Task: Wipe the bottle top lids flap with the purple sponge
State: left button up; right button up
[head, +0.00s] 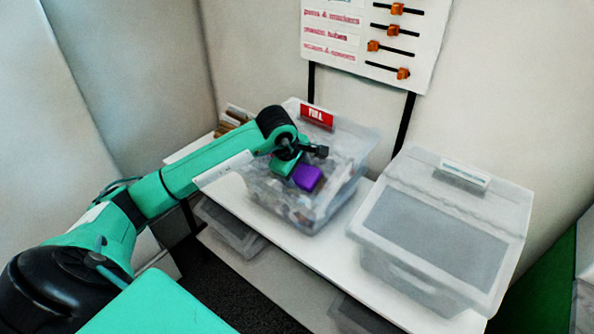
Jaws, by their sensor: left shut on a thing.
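The purple sponge (308,177) is held by my left gripper (303,165), over the clear bin (345,195) with the red label. The gripper is shut on the sponge; its fingers are small and partly hidden in this view. Mixed small items show through the bin's clear walls, but I cannot make out bottle tops. I cannot tell whether the sponge touches the bin's lid flap. A second clear bin (400,278) with a white label stands on the right with a grey flat panel on its sloped front. My right gripper is not in view.
Both bins stand on a white shelf (285,236). More clear bins (226,226) sit on the level below. A white board (375,40) with orange sliders hangs on the wall behind. Brownish items (236,118) stand at the shelf's far left. A narrow gap separates the two bins.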

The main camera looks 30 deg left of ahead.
aim_at(310, 178)
pick_arm(q)
jog(key=shift+s+d, duration=0.1)
jog(key=shift+d, duration=1.4)
jog(key=shift+s+d, duration=0.1)
jog(key=shift+d, duration=0.35)
